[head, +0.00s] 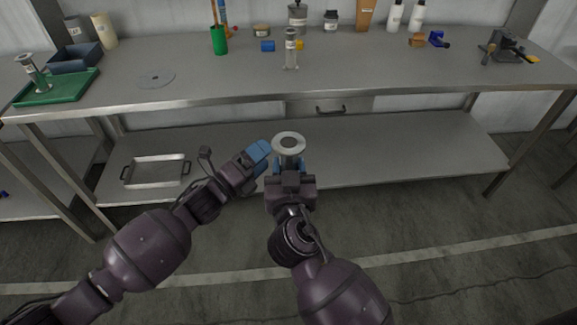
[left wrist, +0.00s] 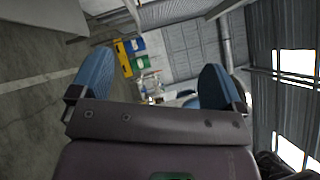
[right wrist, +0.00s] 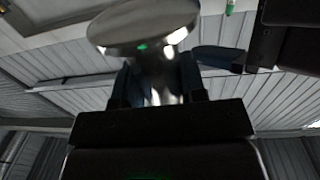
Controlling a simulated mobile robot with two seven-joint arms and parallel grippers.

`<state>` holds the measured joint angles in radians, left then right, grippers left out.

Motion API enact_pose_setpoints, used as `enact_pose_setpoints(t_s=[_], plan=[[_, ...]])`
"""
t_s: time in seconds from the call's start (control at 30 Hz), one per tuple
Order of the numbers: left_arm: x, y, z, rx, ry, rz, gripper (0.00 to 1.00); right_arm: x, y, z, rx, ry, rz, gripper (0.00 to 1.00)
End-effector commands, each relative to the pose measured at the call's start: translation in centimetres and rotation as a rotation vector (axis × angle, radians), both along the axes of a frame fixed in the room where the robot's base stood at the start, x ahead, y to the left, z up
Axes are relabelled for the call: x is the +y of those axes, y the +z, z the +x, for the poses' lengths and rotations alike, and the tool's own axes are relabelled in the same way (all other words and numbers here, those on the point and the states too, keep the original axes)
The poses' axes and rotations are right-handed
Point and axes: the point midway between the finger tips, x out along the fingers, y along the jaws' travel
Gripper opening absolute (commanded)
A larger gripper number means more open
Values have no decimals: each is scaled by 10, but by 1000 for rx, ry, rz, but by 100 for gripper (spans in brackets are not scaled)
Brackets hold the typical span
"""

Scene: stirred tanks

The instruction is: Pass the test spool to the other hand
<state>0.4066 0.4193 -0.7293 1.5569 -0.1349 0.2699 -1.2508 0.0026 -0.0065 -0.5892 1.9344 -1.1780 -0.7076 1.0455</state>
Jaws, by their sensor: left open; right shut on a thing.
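The test spool (head: 289,143) is a metal piece with a round, ring-like flange on top. My right gripper (head: 289,168) is shut on it and holds it upright in the air in front of the table. In the right wrist view the spool's shiny flange (right wrist: 143,28) and narrower neck show between the fingers (right wrist: 155,85). My left gripper (head: 262,155) is open and empty, just left of the spool and apart from it. The left wrist view shows its two blue fingers (left wrist: 155,85) spread wide with nothing between them. The spool's lower end is hidden by the right gripper.
A steel table (head: 200,85) stands ahead, with a lower shelf holding a metal tray (head: 156,171). On top are a green tray (head: 58,88) with another spool-like piece (head: 33,72), a flat disc (head: 157,78), a green cup (head: 220,40), a clear cylinder (head: 291,50) and several bottles.

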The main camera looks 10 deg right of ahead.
Motion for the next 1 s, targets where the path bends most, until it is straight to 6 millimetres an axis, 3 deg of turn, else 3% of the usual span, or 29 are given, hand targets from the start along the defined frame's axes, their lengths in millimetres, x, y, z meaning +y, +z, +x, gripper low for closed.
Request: enact_pose_setpoints(t_s=[0.37, 0.6, 0.8, 1.0], plan=[[82, -76, -61, 680, 291, -492, 94, 0, 1, 0, -1, 0, 0, 5], [149, -124, -119, 1028, 524, -847, 94, 0, 1, 0, -1, 0, 0, 5], [204, -158, -178, 1230, 729, -1139, 94, 0, 1, 0, -1, 0, 0, 5], [244, -177, -231, 1338, 896, -1372, 94, 0, 1, 0, -1, 0, 0, 5]])
